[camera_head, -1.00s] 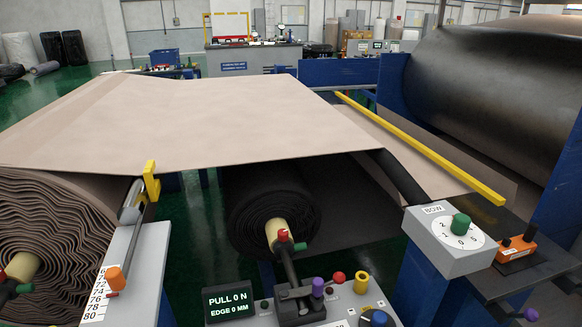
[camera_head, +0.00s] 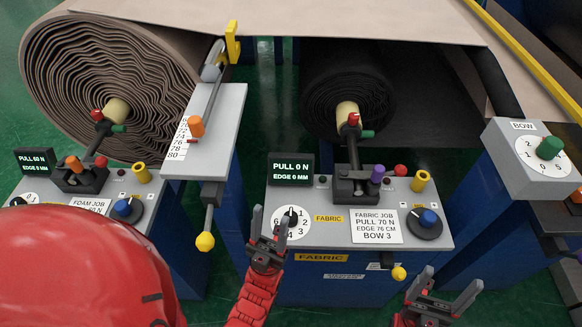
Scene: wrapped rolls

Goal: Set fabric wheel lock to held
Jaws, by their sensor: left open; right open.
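The fabric console (camera_head: 330,241), labelled FABRIC, stands below the dark fabric roll (camera_head: 340,90). It carries a black bracket with a purple knob (camera_head: 377,174), a white numbered dial (camera_head: 294,224), a blue knob (camera_head: 428,217), a yellow knob (camera_head: 421,177) and a red button (camera_head: 400,170). A yellow ball handle (camera_head: 398,273) sticks out at its front. I cannot tell which of these is the wheel lock. My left gripper (camera_head: 272,214) is open and empty by the dial's left edge. My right gripper (camera_head: 452,279) is open and empty, right of the ball handle.
The display (camera_head: 290,168) reads PULL 0 N, EDGE 0 MM. A job card (camera_head: 375,226) reads PULL 70 N, EDGE 76 CM, BOW 3. The foam console (camera_head: 95,207) is at left, beside a scale post (camera_head: 212,140). The BOW box (camera_head: 530,160) is at right.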

